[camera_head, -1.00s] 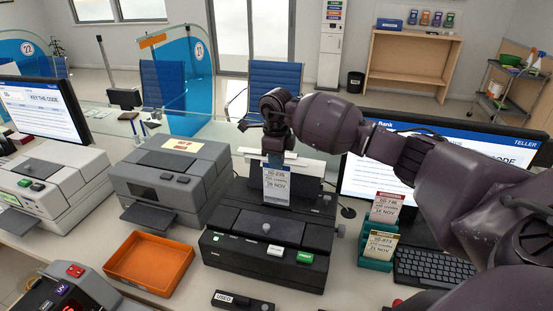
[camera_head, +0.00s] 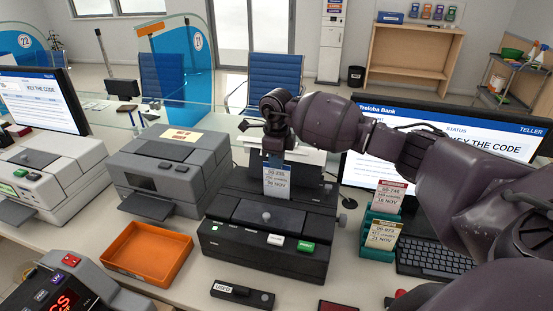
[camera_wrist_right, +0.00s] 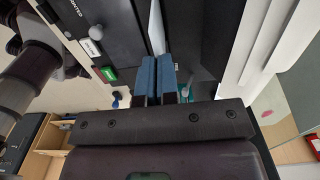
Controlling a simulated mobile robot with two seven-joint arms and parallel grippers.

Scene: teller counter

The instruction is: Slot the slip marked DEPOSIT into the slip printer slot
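My right gripper (camera_head: 277,158) is shut on a white slip with a blue header (camera_head: 277,183), which hangs upright below the fingers. Its small print is not clearly legible, so I cannot read DEPOSIT on it. The slip shows edge-on between the blue finger pads in the right wrist view (camera_wrist_right: 156,28). The black slip printer (camera_head: 265,240), with a green button, stands under the slip. The slip's lower edge is at the printer's top, behind the lid knob; I cannot tell whether it is inside the slot. My left gripper is not in view.
A green holder (camera_head: 377,238) with a red-headed slip (camera_head: 388,200) and a yellow-headed slip (camera_head: 384,236) stands right of the printer. An orange tray (camera_head: 150,275), a grey printer (camera_head: 165,180) and a block labelled USED (camera_head: 243,296) are nearby. Monitor and keyboard (camera_head: 435,262) are at right.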

